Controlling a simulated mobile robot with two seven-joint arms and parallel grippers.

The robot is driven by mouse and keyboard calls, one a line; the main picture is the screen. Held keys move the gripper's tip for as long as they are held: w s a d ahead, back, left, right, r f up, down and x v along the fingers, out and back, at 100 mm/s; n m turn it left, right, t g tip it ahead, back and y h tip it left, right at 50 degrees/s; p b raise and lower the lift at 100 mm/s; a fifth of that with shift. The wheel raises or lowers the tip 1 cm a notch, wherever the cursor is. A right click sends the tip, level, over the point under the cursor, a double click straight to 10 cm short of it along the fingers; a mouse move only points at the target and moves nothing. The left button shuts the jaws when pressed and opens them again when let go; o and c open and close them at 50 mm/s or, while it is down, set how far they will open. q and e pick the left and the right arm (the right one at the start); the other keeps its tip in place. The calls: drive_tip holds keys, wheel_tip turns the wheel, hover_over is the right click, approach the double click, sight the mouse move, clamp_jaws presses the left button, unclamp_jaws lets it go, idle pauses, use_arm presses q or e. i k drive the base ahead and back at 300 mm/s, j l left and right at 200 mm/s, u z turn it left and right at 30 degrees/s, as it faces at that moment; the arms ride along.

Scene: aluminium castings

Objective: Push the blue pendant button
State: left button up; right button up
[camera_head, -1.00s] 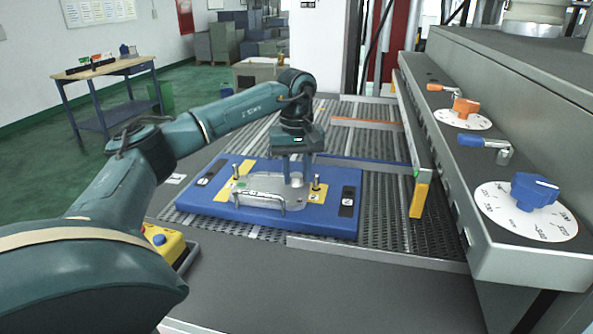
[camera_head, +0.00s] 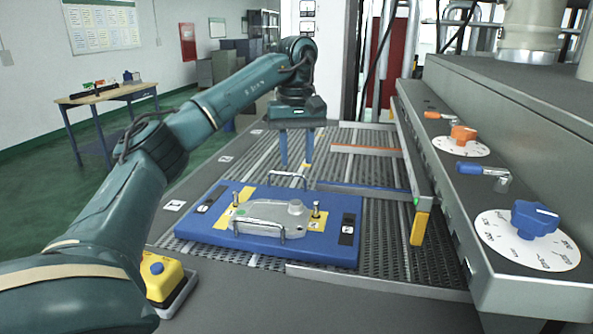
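The blue pendant button (camera_head: 157,268) is a small round cap on top of a yellow pendant box (camera_head: 170,284). It sits at the lower left, beside my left forearm, which covers part of the box's left side. My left gripper (camera_head: 296,163) is open and empty. Its two blue fingers point down with a gap between them. It is well away from the button, up and to the right in the picture, above the grated table behind the casting. My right gripper is not in view.
A grey casting (camera_head: 272,213) with wire handles rests on a blue fixture plate (camera_head: 205,243) on the grated table. A machine housing with an orange knob (camera_head: 463,134) and a blue knob (camera_head: 534,219) stands at the right. A wooden-topped bench (camera_head: 108,93) stands at the far left.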

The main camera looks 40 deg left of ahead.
sight(157, 268)
drive_tip(key=k, duration=1)
